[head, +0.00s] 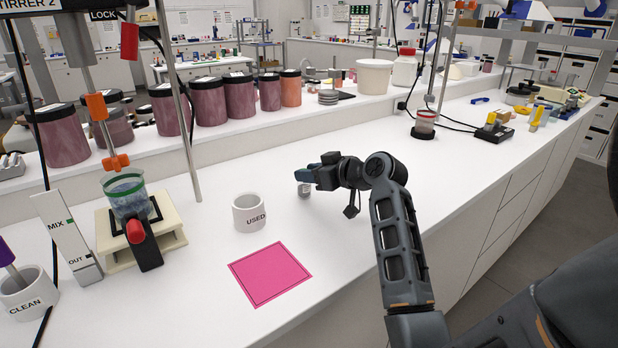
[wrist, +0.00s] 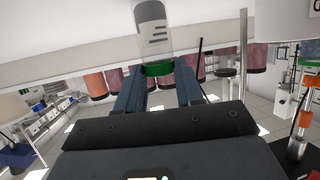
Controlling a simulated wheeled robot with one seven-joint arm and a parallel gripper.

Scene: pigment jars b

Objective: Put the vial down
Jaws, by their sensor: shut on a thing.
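The vial (head: 304,190) is a small clear container in the head view, just below my fingertips and close to the white bench top. In the wrist view, which is upside down, the vial (wrist: 153,28) shows a pale label with dark print and a green cap (wrist: 158,69). My gripper (head: 311,177) is shut on the vial at its green cap, with one finger on each side in the wrist view (wrist: 158,75). The vial looks about upright. I cannot tell whether its base touches the bench.
A bright pink square mat (head: 270,273) lies on the bench, left of and nearer than the vial. A white cup marked USED (head: 249,212) stands left of the vial. A stirrer stand with a beaker (head: 126,196) is further left. Bench right of my gripper is clear.

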